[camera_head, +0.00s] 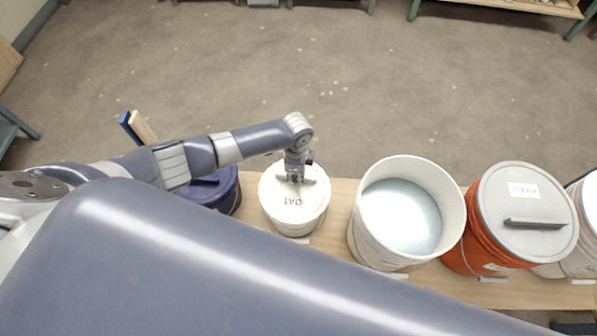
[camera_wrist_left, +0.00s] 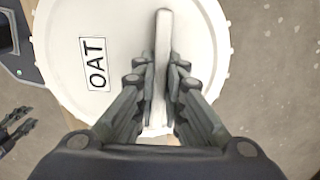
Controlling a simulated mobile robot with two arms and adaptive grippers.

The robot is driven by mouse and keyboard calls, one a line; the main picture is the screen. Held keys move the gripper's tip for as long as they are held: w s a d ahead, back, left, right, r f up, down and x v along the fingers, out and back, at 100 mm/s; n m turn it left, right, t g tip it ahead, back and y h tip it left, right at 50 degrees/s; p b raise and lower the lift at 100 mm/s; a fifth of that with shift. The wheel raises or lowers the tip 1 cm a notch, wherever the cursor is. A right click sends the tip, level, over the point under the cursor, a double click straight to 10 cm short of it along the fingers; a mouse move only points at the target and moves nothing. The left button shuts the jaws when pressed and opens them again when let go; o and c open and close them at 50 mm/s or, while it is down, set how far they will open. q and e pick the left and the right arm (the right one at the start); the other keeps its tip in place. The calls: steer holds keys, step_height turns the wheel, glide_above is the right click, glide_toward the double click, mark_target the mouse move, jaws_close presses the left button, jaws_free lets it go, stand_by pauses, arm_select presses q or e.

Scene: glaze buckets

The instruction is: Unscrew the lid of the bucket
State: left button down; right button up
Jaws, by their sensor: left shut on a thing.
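The bucket (camera_head: 292,228) is white and stands upright in the row. Its round white lid (camera_head: 283,212) bears the label OAT, and the lid sits on the bucket's top. My left gripper (camera_head: 296,178) reaches down onto the lid from above. In the left wrist view its fingers (camera_wrist_left: 160,80) are shut on the lid's raised white bar handle (camera_wrist_left: 163,35), one finger on each side. The OAT label (camera_wrist_left: 95,64) lies left of the handle there. Dark fingers at that view's left edge look like my right gripper (camera_wrist_left: 18,128), away from the lid; their opening is unclear.
A dark blue bucket (camera_head: 229,190) stands left of the OAT bucket. To the right stand an open white bucket (camera_head: 366,243) with pale blue contents and an orange bucket (camera_head: 474,243) with a grey lid. All stand on a wooden surface (camera_head: 340,193).

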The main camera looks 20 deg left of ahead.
arm_select(q)
steer(key=shift+s, duration=0.1)
steer(key=c, duration=1.6)
jaws_free()
steer(key=o, duration=0.8)
steer(key=shift+a, duration=0.1)
step_height(320, 180, up, 7)
steer(key=p, duration=0.7)
steer(key=shift+c, duration=0.3)
